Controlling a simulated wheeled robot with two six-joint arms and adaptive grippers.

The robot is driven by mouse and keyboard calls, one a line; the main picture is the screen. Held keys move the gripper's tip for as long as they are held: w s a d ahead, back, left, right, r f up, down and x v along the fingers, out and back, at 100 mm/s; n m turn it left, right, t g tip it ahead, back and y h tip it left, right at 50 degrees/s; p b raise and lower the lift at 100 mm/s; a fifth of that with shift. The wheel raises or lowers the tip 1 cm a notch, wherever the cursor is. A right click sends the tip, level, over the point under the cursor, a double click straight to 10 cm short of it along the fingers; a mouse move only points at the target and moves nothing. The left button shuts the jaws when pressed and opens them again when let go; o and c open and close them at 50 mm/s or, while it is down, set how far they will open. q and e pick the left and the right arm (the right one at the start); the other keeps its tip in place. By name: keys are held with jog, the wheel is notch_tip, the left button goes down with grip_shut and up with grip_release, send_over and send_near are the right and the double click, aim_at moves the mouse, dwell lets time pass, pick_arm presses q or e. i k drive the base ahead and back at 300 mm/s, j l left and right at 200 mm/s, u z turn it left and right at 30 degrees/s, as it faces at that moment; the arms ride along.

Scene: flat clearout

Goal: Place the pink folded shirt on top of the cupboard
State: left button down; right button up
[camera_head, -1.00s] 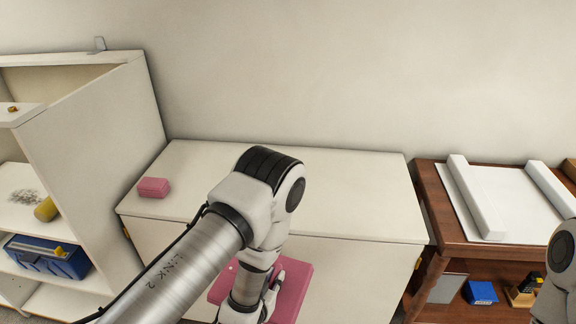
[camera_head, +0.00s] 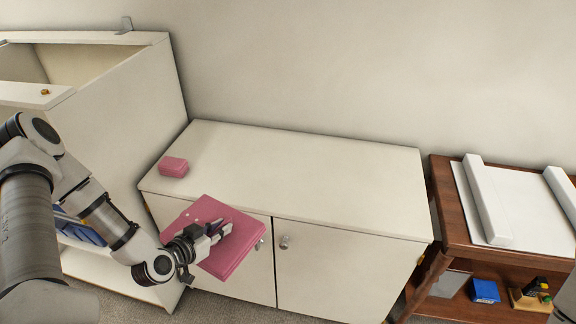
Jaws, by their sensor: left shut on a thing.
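The pink folded shirt (camera_head: 236,251) is a flat pink square held in my left gripper (camera_head: 218,231), which is shut on its left part. The shirt is in front of the white cupboard (camera_head: 300,180), overlapping its top front edge and doors in the picture. I cannot tell its exact height against the top. The cupboard has a flat white top and two doors with round knobs. My right gripper is not in view; only a sliver of grey shows at the lower right edge.
A small pink box-like item (camera_head: 173,167) lies on the cupboard top's left end. The rest of the top is clear. A tall white shelf unit (camera_head: 120,130) stands at the left. A brown wooden table (camera_head: 448,215) with white rolls stands at the right.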

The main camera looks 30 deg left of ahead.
aim_at(288, 166)
jog(key=i+j, duration=0.15)
jog(key=i, duration=0.35)
jog(key=i+j, duration=0.2)
jog(key=i, duration=0.25)
